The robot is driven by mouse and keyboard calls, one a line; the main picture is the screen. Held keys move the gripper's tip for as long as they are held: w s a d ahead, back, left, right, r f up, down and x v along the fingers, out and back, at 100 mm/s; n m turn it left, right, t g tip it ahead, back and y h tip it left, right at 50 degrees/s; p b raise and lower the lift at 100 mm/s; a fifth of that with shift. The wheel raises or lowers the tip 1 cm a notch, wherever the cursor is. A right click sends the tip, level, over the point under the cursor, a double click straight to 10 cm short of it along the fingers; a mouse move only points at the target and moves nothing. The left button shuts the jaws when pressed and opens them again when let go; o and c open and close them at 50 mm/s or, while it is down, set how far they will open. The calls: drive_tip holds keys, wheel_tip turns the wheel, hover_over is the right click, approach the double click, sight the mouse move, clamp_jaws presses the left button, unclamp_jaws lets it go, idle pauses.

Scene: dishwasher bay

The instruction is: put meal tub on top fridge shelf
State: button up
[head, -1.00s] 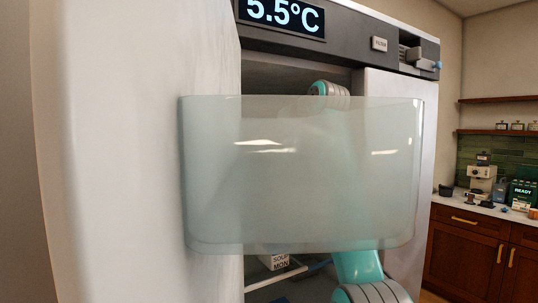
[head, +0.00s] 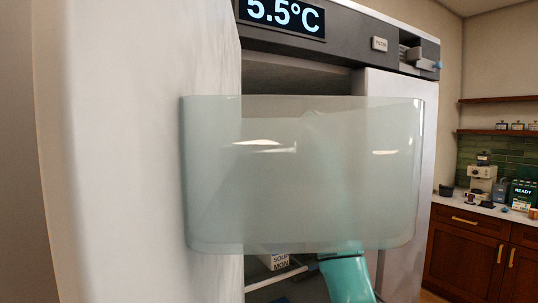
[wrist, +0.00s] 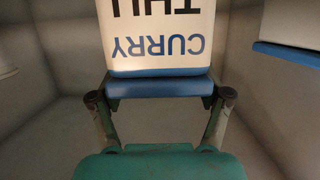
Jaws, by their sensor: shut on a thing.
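The meal tub (wrist: 160,28) is white and blue, with "CURRY THU" upside down in the wrist view. It fills the upper middle of that view. My gripper (wrist: 160,97) is shut on it, with the dark finger links either side of its blue lower part. The tub's far side is out of sight. In the head view the fridge (head: 398,85) stands open, its display reading 5.5°C. A frosted translucent panel (head: 300,190) hides the gripper and held tub there. My arm shows faintly behind the panel and plainly below it.
Below the panel, another tub labelled "SOUP MON" (head: 281,261) sits beside a pale shelf edge (head: 277,278). A large white surface (head: 140,160) takes up the left. The counter (head: 475,204) with a coffee machine is far right.

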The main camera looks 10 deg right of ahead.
drive_tip(key=shift+w+f, duration=0.15)
drive_tip(key=shift+f, duration=0.2)
drive_tip(key=shift+f, duration=0.1)
drive_tip(key=o, duration=1.7)
drive_tip(key=shift+f, duration=0.1)
drive_tip(key=shift+s+r, duration=0.2)
drive_tip(key=v, duration=1.1)
drive_tip(key=shift+s, duration=0.25)
